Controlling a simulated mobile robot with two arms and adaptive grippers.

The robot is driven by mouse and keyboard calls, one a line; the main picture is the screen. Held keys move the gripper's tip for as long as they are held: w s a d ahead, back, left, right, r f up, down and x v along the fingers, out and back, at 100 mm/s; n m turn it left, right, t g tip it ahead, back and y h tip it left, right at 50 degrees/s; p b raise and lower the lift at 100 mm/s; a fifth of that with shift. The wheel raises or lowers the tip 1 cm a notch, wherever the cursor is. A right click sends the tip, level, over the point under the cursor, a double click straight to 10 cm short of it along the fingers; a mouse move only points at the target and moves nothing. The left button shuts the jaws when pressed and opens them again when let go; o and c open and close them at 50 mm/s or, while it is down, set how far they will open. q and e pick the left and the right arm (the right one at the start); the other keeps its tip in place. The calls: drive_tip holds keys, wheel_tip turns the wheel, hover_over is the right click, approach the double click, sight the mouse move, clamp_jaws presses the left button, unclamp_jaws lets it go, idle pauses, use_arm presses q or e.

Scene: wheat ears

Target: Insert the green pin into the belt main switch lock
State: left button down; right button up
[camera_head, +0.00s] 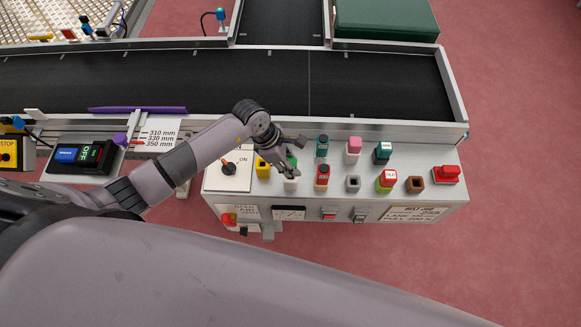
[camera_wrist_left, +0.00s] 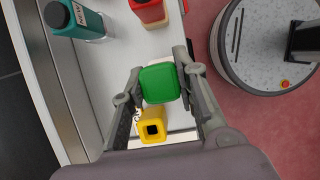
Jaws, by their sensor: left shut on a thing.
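My left gripper (camera_head: 290,163) is over the left part of the grey control panel (camera_head: 336,187). Its fingers are shut on the green pin (camera_wrist_left: 160,83), whose square green top shows between them in the left wrist view. In the head view the green pin (camera_head: 291,172) is partly hidden by the fingers. A yellow block with a dark square hole (camera_wrist_left: 152,128) is beside the pin; the yellow block (camera_head: 263,168) also shows in the head view. A rotary switch (camera_head: 229,168) marked ON is left of it. I cannot tell which part is the lock. My right gripper is out of view.
Close to the gripper stand a teal block (camera_head: 322,146) and a red block (camera_head: 322,172). Pink, green-red and brown blocks and a red button (camera_head: 447,174) are farther right. The conveyor belt (camera_head: 380,83) and its metal rail lie behind.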

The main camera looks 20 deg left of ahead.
use_arm(q)
wheel_tip(320, 180, up, 16)
drive_tip(key=b, duration=0.2)
drive_tip(key=shift+r, duration=0.1)
